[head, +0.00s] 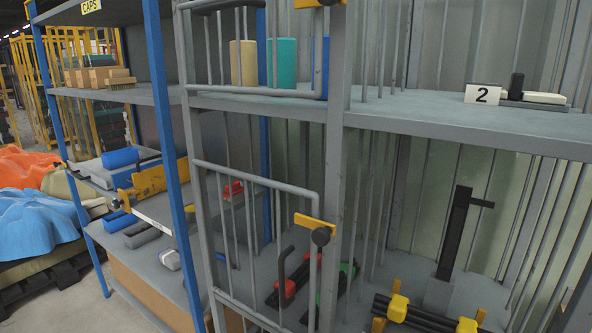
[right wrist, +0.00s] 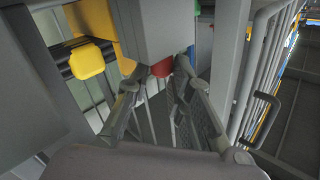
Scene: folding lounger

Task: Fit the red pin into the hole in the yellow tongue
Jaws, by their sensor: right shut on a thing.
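My right gripper (right wrist: 157,78) shows in the right wrist view with its two dark fingers on either side of a small red piece, which looks like the red pin (right wrist: 162,69). The fingers are shut on it, and a grey block just beyond hides part of it. In the head view, the yellow tongue (head: 312,222) juts from the barred gate at the grey post, with a dark round knob just below it. I cannot make out its hole. Neither gripper shows in the head view.
The barred gate (head: 258,180) and grey post (head: 337,130) stand close in front. Behind them, the lower shelf holds red and green clamps and dark bars with yellow ends (head: 398,307). A grey upper shelf (head: 450,125) crosses above. A blue-framed rack (head: 165,100) stands left.

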